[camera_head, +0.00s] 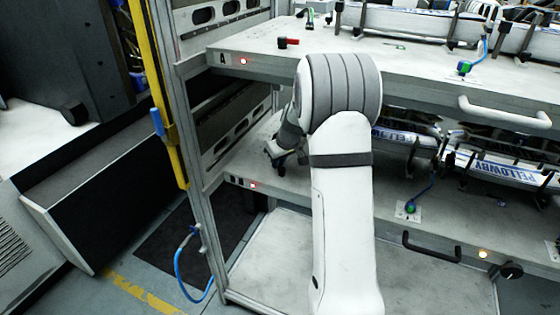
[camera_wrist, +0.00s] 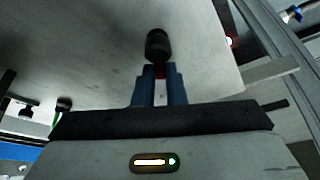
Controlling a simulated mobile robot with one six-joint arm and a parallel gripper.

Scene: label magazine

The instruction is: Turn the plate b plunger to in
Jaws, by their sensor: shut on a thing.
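The plate B plunger (camera_wrist: 157,44) shows in the wrist view as a black ribbed knob with a bit of red below it. My gripper (camera_wrist: 160,72) has its blue fingers shut on the plunger's lower part. In the head view my gripper (camera_head: 277,156) is low over the left end of plate B (camera_head: 230,181), the lower shelf, behind my white arm. The plunger cannot be made out there. A red light (camera_head: 253,184) glows on plate B's front edge beside its letter.
Plate A (camera_head: 420,68) lies above, with a red-handled plunger (camera_head: 288,42) at its left. A shelf post (camera_head: 203,235) stands left of my gripper. Label stacks (camera_head: 500,170) sit on plate B to the right. A black handle (camera_head: 432,247) juts from its front.

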